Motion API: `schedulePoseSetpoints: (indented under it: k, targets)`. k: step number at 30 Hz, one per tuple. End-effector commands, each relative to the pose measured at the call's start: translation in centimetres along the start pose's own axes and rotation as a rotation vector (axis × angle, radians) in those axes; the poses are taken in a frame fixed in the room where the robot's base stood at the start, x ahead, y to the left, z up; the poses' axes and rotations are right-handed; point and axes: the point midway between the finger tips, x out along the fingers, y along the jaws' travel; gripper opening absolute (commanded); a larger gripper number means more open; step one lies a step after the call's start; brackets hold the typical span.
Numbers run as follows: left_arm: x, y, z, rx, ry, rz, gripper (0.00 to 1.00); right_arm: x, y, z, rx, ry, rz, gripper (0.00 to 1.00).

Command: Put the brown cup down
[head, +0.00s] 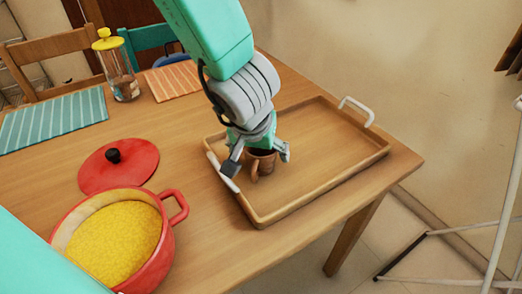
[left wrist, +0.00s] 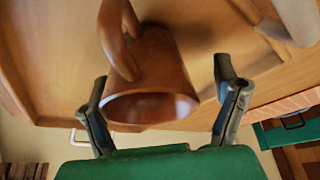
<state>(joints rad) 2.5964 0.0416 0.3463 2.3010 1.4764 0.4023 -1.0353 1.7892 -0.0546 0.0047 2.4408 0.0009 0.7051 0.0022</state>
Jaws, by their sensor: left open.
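The brown cup (head: 262,163) is on the wooden tray (head: 325,186), near the tray's left end, and looks upright. My left gripper (head: 262,156) is over it from above, with its fingers spread on either side of the cup. In the left wrist view the brown cup (left wrist: 150,75) shows its open rim and its handle, between the two open fingers of my left gripper (left wrist: 160,95). There is a gap between the right finger and the cup; the left finger is close to the rim. My right gripper does not show.
A red pot (head: 165,238) with yellow contents stands at the front left, with its red lid (head: 118,165) behind it. A glass jar with a yellow top (head: 117,65) and striped placemats (head: 54,120) lie farther back. The tray's right part is empty.

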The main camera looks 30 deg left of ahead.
Motion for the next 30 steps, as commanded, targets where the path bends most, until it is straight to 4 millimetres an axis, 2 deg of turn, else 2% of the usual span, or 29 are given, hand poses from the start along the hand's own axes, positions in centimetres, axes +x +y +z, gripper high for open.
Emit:
schedulePoseSetpoints:
  k: [12,16,21,30]
  targets:
    - [-8.2,0.1,-0.2,0.003,0.002,0.001,0.83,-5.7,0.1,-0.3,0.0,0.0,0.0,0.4]
    - [-10.2,0.1,-0.2,0.001,0.001,0.0,0.83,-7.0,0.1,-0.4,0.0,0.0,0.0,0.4]
    - [-11.7,0.1,-0.1,0.001,0.001,0.001,0.83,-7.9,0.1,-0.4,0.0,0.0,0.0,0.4]
    - [-11.9,0.1,0.0,0.002,0.001,-0.001,0.83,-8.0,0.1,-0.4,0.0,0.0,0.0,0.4]
